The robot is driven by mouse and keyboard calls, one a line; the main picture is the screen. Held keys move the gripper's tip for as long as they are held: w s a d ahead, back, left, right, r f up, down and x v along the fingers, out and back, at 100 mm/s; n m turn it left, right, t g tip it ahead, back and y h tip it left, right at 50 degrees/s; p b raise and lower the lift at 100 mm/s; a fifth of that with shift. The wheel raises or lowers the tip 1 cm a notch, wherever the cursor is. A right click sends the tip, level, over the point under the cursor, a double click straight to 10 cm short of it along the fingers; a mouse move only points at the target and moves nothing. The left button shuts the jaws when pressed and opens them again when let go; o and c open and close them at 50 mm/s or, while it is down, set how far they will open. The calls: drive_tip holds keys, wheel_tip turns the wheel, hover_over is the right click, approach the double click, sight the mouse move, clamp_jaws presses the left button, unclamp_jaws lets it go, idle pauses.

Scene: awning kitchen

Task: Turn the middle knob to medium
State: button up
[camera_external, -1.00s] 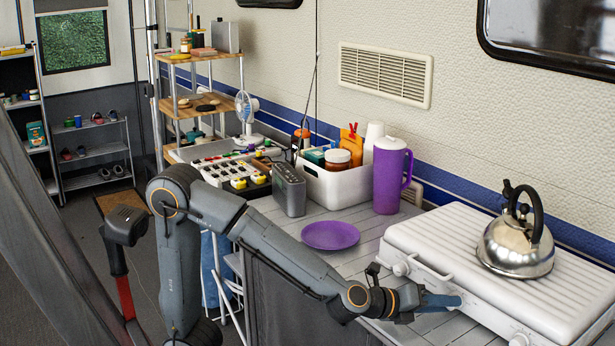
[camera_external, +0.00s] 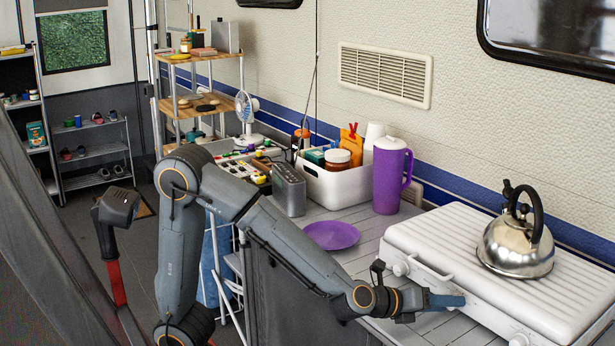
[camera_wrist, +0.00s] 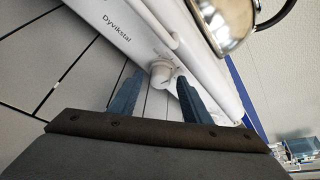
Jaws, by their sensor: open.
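A white portable stove (camera_external: 399,242) stands on the slatted counter at the right, with its front face towards my gripper. My gripper (camera_external: 462,300) is open at the middle of that face in the external view and hides whatever is behind its blue fingers. In the wrist view, a round white knob (camera_wrist: 161,72) on the stove front (camera_wrist: 120,12) shows between the open fingertips of my gripper (camera_wrist: 159,80). Contact with the knob cannot be told. Other white knobs show at the left (camera_external: 401,269) and right (camera_external: 519,340) of the face.
A steel kettle (camera_external: 516,245) sits on the stove. A white handle (camera_external: 432,272) juts from its front. A purple plate (camera_external: 331,235), purple pitcher (camera_external: 391,176) and white bin (camera_external: 340,188) stand left of it. Bare counter (camera_external: 370,255) lies between plate and stove.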

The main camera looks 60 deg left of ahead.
drive_tip(key=shift+d+r+m+y+p, duration=0.2)
drive_tip(key=shift+m+y+p, duration=0.6)
drive_tip(key=shift+p, duration=3.65)
drive_tip(key=m+y+p, duration=0.1)
drive_tip(key=m+p, duration=0.1)
drive_tip(key=p, duration=0.7)
drive_tip(key=shift+m+g, duration=0.3)
